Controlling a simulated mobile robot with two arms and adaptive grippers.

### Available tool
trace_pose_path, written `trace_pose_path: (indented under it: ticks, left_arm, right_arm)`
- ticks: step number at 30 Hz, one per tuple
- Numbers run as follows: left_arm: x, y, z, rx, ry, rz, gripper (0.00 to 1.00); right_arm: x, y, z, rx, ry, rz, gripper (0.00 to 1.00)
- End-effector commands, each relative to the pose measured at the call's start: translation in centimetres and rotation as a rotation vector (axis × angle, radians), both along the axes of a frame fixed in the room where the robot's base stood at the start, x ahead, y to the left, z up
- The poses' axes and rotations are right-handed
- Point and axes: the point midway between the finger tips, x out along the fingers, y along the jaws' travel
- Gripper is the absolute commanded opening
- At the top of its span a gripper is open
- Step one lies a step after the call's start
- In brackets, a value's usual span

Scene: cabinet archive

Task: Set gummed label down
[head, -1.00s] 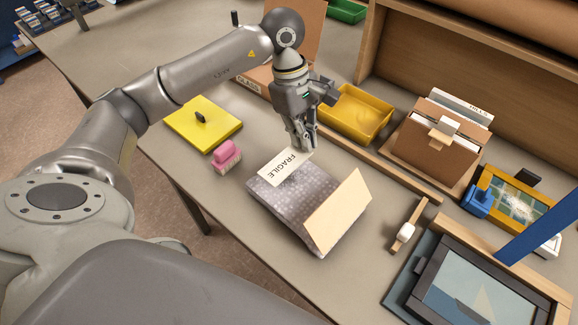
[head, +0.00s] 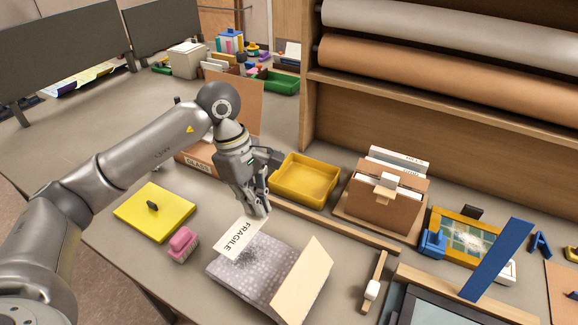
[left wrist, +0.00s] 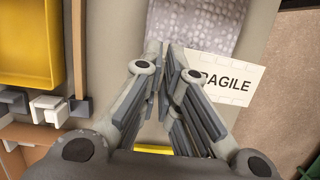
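The gummed label (head: 239,239) is a white strip printed FRAGILE. It lies across the far left edge of a grey patterned packet (head: 250,277), partly beyond that edge. Whether it touches the packet I cannot tell. My left gripper (head: 262,213) points down at the label's far end, its narrow fingers close together and shut on that end. In the left wrist view the label (left wrist: 228,80) sticks out to the right of the fingertips (left wrist: 166,55), and the fingers hide its near end. My right gripper is not in view.
A pink brush (head: 182,244) and a yellow pad (head: 155,211) lie left of the packet. A yellow tray (head: 305,197) and a brown file box (head: 380,212) stand behind it. A wooden strip (head: 345,228) runs between. A raised flap (head: 303,280) stands at the packet's right.

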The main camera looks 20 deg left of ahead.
Motion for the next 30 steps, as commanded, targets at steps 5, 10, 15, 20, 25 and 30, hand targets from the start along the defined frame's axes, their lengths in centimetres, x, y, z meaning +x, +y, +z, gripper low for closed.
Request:
trace_pose_path:
  ticks: [5,10,15,20,25,30]
  left_arm:
    - [-0.1,-0.2,0.0,0.0,0.0,-0.025,0.0]
    - [-1.1,-1.3,-0.2,0.002,-0.002,-0.213,0.0]
    - [-3.1,-2.8,-0.7,0.003,-0.001,-0.564,0.0]
    - [-5.4,-3.7,-1.3,0.003,0.0,-0.908,0.0]
    - [-7.4,-3.9,-1.9,0.003,0.001,-1.195,0.0]
    - [-8.6,-3.9,-2.2,0.0,-0.001,-1.353,0.0]
  right_arm:
    - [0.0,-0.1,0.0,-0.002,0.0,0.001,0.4]
    - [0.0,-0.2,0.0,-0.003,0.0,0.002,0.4]
    - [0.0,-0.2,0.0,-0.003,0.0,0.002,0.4]
    - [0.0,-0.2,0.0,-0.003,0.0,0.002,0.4]
    - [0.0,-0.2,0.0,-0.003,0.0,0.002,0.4]
    - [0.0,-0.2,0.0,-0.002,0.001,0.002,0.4]
